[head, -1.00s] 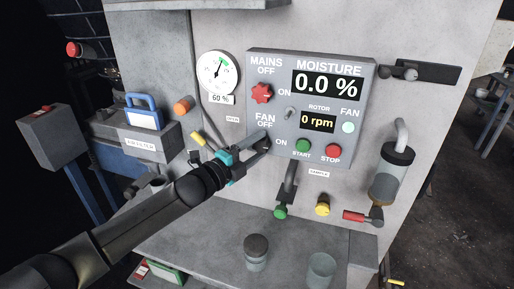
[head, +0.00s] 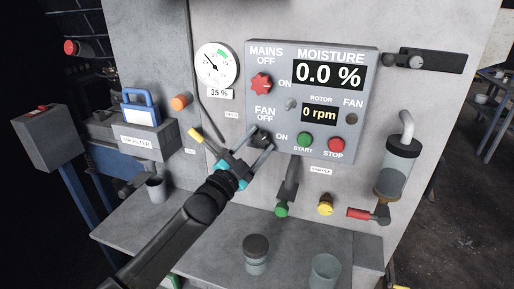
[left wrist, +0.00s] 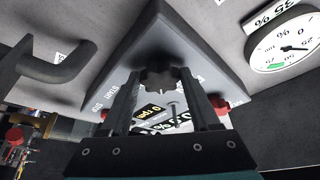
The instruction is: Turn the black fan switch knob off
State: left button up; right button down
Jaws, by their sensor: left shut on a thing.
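The black fan knob (head: 262,137) is on the lower left of the grey control panel (head: 372,75), beside the FAN OFF and ON labels. My left gripper (head: 256,146) has its fingers around it, shut on it. In the left wrist view the lobed knob (left wrist: 160,77) sits between the two fingertips (left wrist: 162,90). The fingers partly cover the knob, so its exact pointing direction is hard to tell. The FAN lamp (head: 351,118) is dark. My right gripper is not in view.
A red mains knob (head: 261,84) is just above; green START (head: 304,140) and red STOP (head: 336,146) buttons are to the right. A dial gauge (head: 216,63) reads 35 %. A black lever (head: 289,180) hangs below the panel.

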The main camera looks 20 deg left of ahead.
pick_arm(q)
jog(key=n+y, duration=0.1)
jog(key=n, duration=0.1)
jog(key=n+t+y, duration=0.1)
jog(key=n, duration=0.2)
jog(key=shift+d+f, duration=0.1)
jog(key=shift+f, duration=0.05)
jog(key=n+y, duration=0.2)
jog(key=n, duration=0.1)
jog(key=n+t+y, duration=0.1)
jog(key=n, duration=0.3)
jog(key=shift+d+y, duration=0.1)
jog(key=shift+y, duration=0.3)
jog(key=shift+n, duration=0.4)
jog(key=o, duration=1.4)
jog(key=shift+c, duration=0.2)
jog(key=shift+s, duration=0.1)
jog(key=b+v, duration=0.1)
jog(key=v, duration=1.4)
jog(key=shift+f+b, duration=0.2)
jog(key=shift+b, duration=0.2)
jog(key=shift+d, duration=0.1)
